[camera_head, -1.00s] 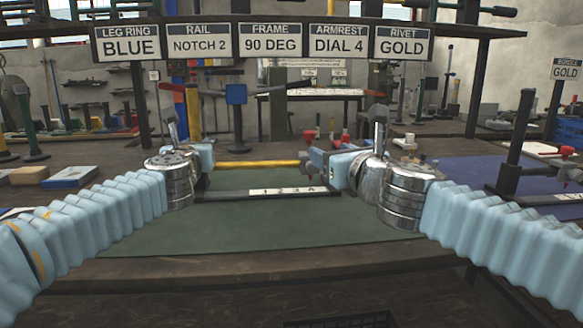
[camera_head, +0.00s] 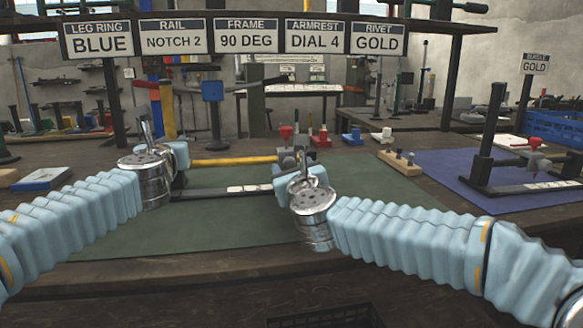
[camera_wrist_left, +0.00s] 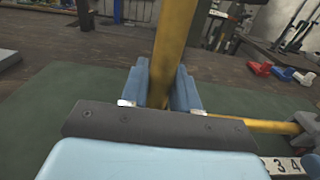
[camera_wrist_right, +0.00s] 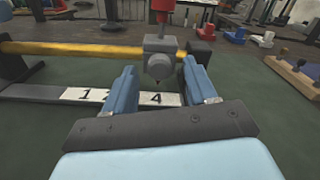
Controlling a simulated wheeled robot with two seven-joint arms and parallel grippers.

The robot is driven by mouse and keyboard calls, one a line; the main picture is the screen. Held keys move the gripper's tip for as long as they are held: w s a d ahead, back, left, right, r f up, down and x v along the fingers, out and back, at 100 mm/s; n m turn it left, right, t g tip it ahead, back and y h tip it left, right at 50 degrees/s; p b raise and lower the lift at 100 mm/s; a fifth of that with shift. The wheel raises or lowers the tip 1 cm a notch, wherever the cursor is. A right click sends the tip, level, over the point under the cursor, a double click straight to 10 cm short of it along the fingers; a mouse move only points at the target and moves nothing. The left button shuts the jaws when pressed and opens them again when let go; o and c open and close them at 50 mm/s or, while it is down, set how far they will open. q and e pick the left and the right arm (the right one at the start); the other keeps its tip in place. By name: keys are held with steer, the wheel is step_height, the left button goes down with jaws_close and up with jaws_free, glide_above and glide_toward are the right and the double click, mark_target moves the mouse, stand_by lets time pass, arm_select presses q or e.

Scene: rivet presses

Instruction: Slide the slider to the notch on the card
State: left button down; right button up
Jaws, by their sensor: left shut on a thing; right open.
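The card marked RAIL NOTCH 2 (camera_head: 174,40) hangs at the upper left in the head view. The yellow rail (camera_wrist_right: 100,50) runs above a white number strip (camera_wrist_right: 78,95). The slider, a grey block (camera_wrist_right: 158,66) with a red top (camera_wrist_right: 162,8), is near the rail's right end. From the right wrist, its tip appears just above the 4. My right gripper (camera_head: 283,178) is open, its fingers on either side of the slider in view; contact cannot be told. My left gripper (camera_head: 178,153) is shut on a yellow bar (camera_wrist_left: 176,40).
A green mat (camera_head: 215,225) lies under the rail. A wooden block with pegs (camera_head: 400,162) and small red and blue pieces (camera_head: 352,137) stand behind to the right. A similar fixture (camera_head: 490,160) stands on a blue mat (camera_head: 430,168). The front of the green mat is clear.

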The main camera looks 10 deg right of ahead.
steer(key=shift+w, duration=0.5)
steer(key=shift+c, duration=0.3)
jaws_close()
steer(key=shift+a, duration=0.1)
